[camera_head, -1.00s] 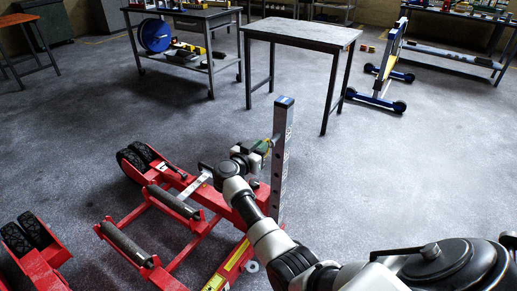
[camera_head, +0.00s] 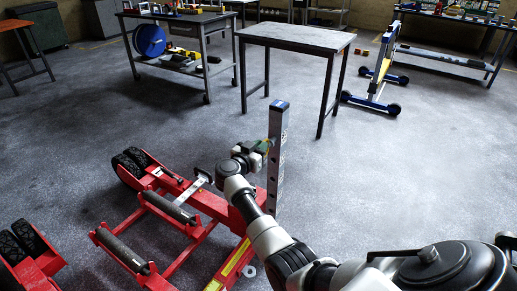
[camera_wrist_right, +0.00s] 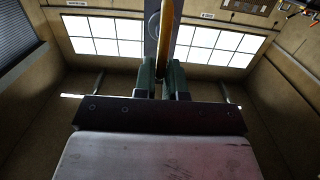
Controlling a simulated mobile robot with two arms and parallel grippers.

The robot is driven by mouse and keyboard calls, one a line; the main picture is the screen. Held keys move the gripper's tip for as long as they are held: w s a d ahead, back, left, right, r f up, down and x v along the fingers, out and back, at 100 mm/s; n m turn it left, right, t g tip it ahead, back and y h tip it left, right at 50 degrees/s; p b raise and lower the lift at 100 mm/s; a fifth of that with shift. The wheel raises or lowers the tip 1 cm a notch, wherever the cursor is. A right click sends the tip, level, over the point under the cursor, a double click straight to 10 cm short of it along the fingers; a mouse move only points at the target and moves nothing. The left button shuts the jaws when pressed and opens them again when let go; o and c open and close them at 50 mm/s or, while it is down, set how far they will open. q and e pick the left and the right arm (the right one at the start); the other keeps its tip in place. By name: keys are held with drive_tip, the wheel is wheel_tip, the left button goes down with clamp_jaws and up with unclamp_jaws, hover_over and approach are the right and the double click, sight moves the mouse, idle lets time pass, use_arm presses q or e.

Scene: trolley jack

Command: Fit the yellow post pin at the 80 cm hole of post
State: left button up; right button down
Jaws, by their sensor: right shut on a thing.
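The grey upright post (camera_head: 279,160) with a blue top and a row of holes stands on the red trolley jack (camera_head: 240,200) in the head view. My right gripper (camera_head: 264,147) is at the left side of the post, at its upper part. In the right wrist view the green fingers (camera_wrist_right: 170,80) are shut on the yellow pin (camera_wrist_right: 182,35), which points up the picture beside the grey post (camera_wrist_right: 153,35). I cannot tell whether the pin's tip is in a hole, or which hole it faces. My left gripper is not in view.
The red jack has rollers (camera_head: 168,205) and black wheels (camera_head: 130,165) to the left of the post. A bare table (camera_head: 295,35) stands behind it, with a workbench (camera_head: 175,50) at its left. A blue wheeled frame (camera_head: 377,80) is at the back right. The floor between is clear.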

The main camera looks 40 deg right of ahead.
drive_tip(key=shift+x, duration=1.4)
drive_tip(key=c, duration=1.1)
unclamp_jaws()
drive_tip(key=shift+r, duration=0.15)
drive_tip(key=v, duration=1)
drive_tip(key=shift+s+a+p, duration=0.15)
drive_tip(key=shift+a+p, duration=0.25)
